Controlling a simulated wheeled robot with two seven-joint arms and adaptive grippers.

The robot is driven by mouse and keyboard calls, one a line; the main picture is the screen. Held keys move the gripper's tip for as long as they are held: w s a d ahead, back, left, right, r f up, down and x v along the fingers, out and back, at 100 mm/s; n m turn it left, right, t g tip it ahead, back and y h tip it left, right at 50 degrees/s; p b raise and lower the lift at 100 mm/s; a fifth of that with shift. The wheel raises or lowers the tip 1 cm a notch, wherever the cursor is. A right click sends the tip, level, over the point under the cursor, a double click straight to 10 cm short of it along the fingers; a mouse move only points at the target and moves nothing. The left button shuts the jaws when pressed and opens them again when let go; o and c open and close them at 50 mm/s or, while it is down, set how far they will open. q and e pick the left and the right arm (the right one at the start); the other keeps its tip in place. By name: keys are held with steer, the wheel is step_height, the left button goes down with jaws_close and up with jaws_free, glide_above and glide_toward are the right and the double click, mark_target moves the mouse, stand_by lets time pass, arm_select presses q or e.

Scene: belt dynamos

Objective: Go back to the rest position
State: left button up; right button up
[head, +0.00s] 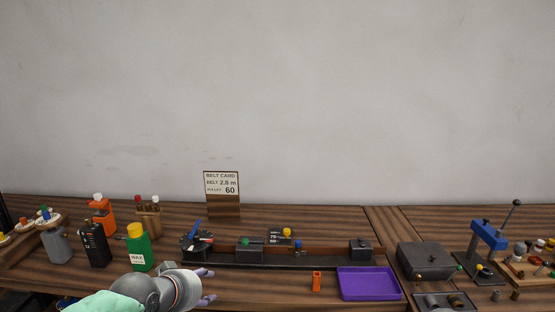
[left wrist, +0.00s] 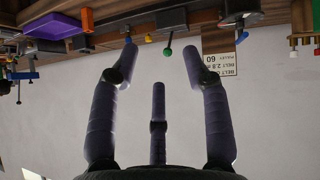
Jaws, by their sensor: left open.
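My left gripper (head: 207,286) is low in the head view, in front of the long dark belt rig, with its purple-grey fingers pointing right. In the left wrist view its fingers (left wrist: 157,80) are spread open with nothing between them. The wrist view looks upside down towards the wall and the back of the bench. My right gripper is not in view.
The dark belt rig (head: 310,262) runs along the bench. A green wax bottle (head: 139,250) stands close left of my gripper. An orange block (head: 316,281) and a purple tray (head: 368,284) lie to the right. A belt card (head: 222,185) stands behind.

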arm_select(q)
steer(key=s+d+f+g, duration=0.1)
steer(key=d+f+g, duration=0.1)
steer(key=f, duration=1.2)
steer(key=s+d+f+g, duration=0.1)
steer(key=d+f+g, duration=0.2)
steer(key=f, duration=1.2)
steer(key=s+d+f+n+g+h, duration=0.1)
steer(key=s+d+f+g, duration=0.2)
steer(key=s+f, duration=1.7)
steer(key=shift+s+f+n+g, duration=0.2)
steer(key=shift+n+g, duration=0.1)
steer(key=shift+g, duration=0.2)
